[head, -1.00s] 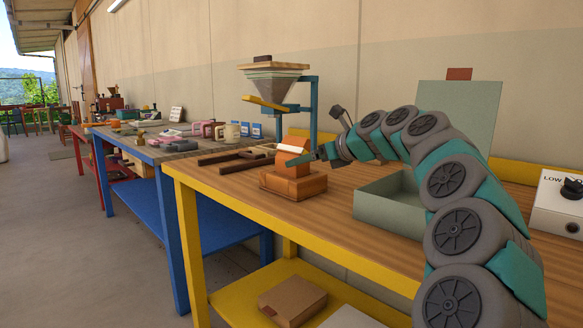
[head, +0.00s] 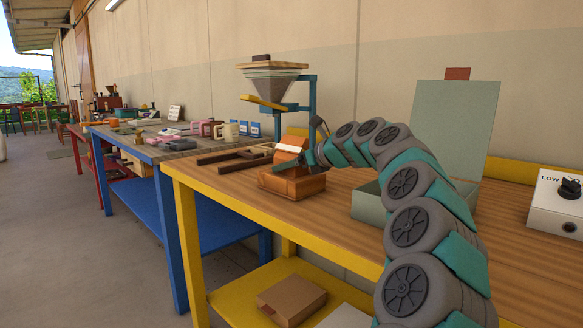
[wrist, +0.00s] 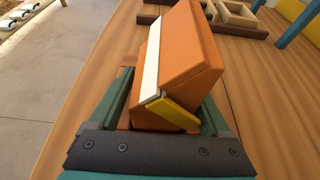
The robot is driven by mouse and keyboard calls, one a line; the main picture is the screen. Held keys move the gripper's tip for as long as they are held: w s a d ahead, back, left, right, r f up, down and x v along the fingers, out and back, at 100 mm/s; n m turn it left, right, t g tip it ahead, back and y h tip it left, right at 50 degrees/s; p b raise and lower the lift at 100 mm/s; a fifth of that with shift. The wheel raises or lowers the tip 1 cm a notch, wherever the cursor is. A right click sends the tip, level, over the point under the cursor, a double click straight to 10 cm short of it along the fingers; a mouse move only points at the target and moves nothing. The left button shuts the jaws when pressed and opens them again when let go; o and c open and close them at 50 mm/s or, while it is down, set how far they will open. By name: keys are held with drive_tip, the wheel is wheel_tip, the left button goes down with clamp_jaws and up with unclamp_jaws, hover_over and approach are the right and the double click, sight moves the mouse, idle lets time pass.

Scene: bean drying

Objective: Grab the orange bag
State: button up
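The orange bag (head: 290,145), with a white strip across it, stands in a low orange-brown holder (head: 292,187) on the wooden bench. In the wrist view the bag (wrist: 190,55) fills the space ahead, with its white strip and a yellow patch near me. My gripper (head: 306,160) reaches it from the right in the head view. In the wrist view my gripper (wrist: 167,88) is open, with one green finger on each side of the bag's lower part. A small gap seems to show beside the right finger; contact at the left finger is unclear.
A grey-green open box (head: 370,206) stands right of the bag, partly behind my arm. A hopper on a blue stand (head: 272,85) rises behind. Dark wooden frames (head: 228,160) lie to the left. A white control box (head: 556,205) is far right.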

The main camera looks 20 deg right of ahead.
sight(291, 142)
clamp_jaws()
idle(0.4)
wheel_tip(291, 142, up, 9)
drive_tip(key=shift+d+p, duration=0.1)
drive_tip(key=shift+p, duration=0.55)
drive_tip(key=shift+r, duration=0.55)
